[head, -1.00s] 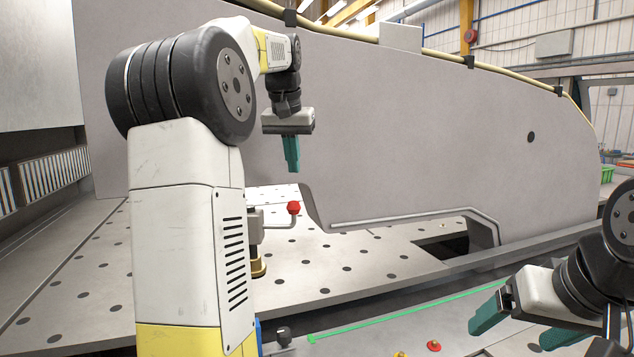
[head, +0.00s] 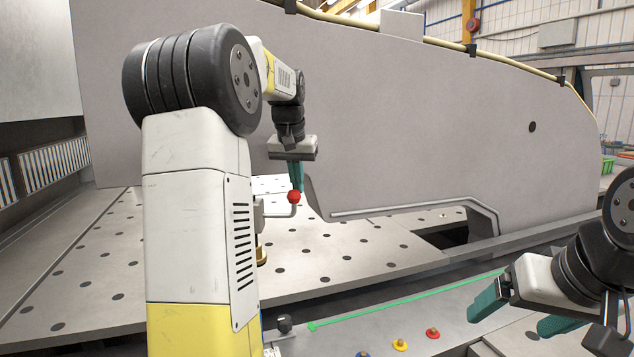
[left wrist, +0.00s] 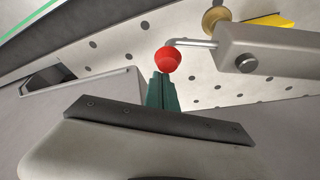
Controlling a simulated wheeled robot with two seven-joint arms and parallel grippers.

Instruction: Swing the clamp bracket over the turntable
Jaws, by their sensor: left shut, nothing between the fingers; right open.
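The clamp bracket (left wrist: 280,55) is a grey bar with a bolt, a bent metal handle and a red knob (left wrist: 168,60). In the head view the red knob (head: 294,196) stands over the perforated table, with the bracket mostly hidden behind my left arm. A brass foot (head: 261,254) shows beside that arm. My left gripper (head: 296,183) is shut and empty, fingers pointing down, its tips at the red knob; I cannot tell whether they touch. My right gripper (head: 508,320) is open and empty at the lower right. I cannot make out the turntable as a separate part.
The perforated metal table (head: 345,255) spreads below. A large grey machine panel (head: 410,130) stands close behind my left gripper. A green strip (head: 400,302) and several coloured buttons (head: 400,344) lie along the front ledge. A slatted side panel (head: 55,165) is at the left.

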